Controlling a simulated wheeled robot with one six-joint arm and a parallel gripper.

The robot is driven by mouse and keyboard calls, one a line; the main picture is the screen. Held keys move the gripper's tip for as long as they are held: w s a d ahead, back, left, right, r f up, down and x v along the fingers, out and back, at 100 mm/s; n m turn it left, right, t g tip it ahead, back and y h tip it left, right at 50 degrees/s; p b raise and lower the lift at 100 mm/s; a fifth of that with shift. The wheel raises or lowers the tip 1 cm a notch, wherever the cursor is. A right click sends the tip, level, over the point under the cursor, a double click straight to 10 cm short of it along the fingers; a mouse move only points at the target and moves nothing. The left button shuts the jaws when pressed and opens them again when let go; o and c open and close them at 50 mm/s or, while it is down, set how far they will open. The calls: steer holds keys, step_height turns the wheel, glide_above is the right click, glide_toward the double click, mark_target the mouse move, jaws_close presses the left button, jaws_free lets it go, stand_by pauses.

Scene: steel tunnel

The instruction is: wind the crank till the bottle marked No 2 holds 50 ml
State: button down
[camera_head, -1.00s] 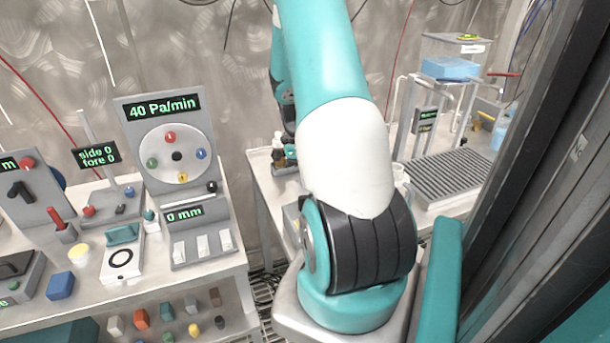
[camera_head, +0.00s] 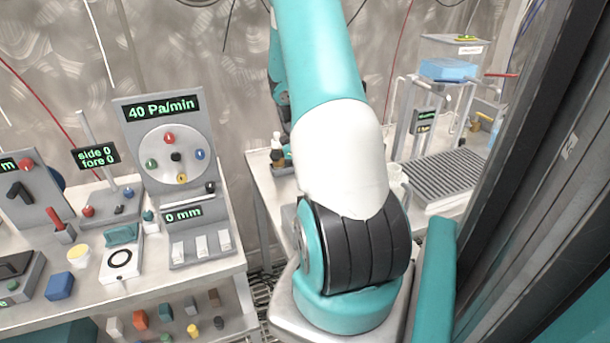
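My gripper is not in view; my teal and white arm fills the middle of the picture and hides part of the right-hand bench. Small bottles (camera_head: 277,152), one with a white top, stand on that bench just left of my arm. I cannot read any No 2 mark or fill level on them. A metal frame stand (camera_head: 421,124) with a small green-lit display stands further right, its text too small to read. A red bar (camera_head: 502,75) sticks out beside it; I cannot tell whether it is the crank.
The left bench (camera_head: 85,295) carries a dial panel (camera_head: 165,110) reading 40 Pa/min, a 0 mm panel (camera_head: 184,213) and a blue block (camera_head: 60,286). A ribbed tray (camera_head: 450,178) and a white cup (camera_head: 397,174) are on the right bench. A dark post (camera_head: 545,170) blocks the far right.

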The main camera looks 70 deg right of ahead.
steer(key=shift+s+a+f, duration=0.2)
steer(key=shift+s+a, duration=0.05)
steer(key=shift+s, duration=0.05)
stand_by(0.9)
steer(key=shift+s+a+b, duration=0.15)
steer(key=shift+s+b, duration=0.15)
steer(key=shift+b, duration=0.1)
stand_by(2.1)
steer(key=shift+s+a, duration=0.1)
stand_by(0.5)
